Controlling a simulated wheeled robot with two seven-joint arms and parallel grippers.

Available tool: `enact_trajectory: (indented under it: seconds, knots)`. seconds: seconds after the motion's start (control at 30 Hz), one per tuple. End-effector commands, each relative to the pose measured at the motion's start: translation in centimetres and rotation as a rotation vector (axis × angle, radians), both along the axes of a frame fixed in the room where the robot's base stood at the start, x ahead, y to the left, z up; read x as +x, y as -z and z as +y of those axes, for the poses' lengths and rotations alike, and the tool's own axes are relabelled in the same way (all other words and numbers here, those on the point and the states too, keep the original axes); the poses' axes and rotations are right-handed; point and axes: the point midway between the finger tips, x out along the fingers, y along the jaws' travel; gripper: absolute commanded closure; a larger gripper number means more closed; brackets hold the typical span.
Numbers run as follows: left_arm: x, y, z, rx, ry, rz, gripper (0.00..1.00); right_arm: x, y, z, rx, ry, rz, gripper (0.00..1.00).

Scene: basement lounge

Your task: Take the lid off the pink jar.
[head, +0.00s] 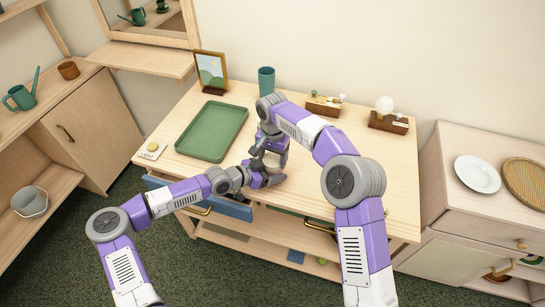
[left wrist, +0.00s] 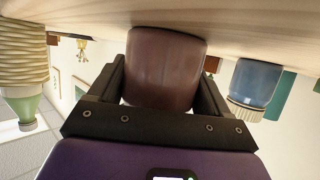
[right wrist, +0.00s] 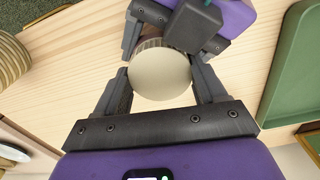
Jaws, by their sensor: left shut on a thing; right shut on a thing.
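The pink jar (left wrist: 166,75), a dull mauve-brown in the left wrist view, stands on the wooden top between the fingers of my left gripper (head: 262,180), which is shut on its body. The jar's upper part is hidden there by the gripper. My right gripper (head: 270,152) comes from above and is shut on the round cream lid (right wrist: 160,75), which has a ribbed rim. The lid hides whatever is beneath it in the right wrist view, so I cannot tell whether it still touches the jar. In the head view, my grippers mostly cover jar and lid.
A green tray (head: 212,131) lies left of my grippers. A picture frame (head: 211,72), a teal cup (head: 266,80) and two wooden blocks with bulbs (head: 388,122) stand along the back. A blue jar with a ribbed lid (left wrist: 258,85) stands near the pink jar.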

Motion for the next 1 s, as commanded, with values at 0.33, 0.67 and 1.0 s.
enact_trajectory:
  seconds: [0.33, 0.67, 1.0]
  knots:
    - [0.0, 0.0, 0.0, 0.0, -0.001, 0.0, 1.0, 0.0, 0.0, 0.0, 0.0, 0.002, 0.0, 0.04]
    - [0.0, 0.0, 0.0, 0.0, 0.0, 0.0, 1.0, 0.1, -2.2, 0.1, 0.002, 0.001, -0.004, 0.04]
    - [0.0, 0.0, 0.0, 0.0, 0.0, 0.0, 1.0, 0.0, -4.7, 0.0, -0.001, 0.014, 0.0, 0.08]
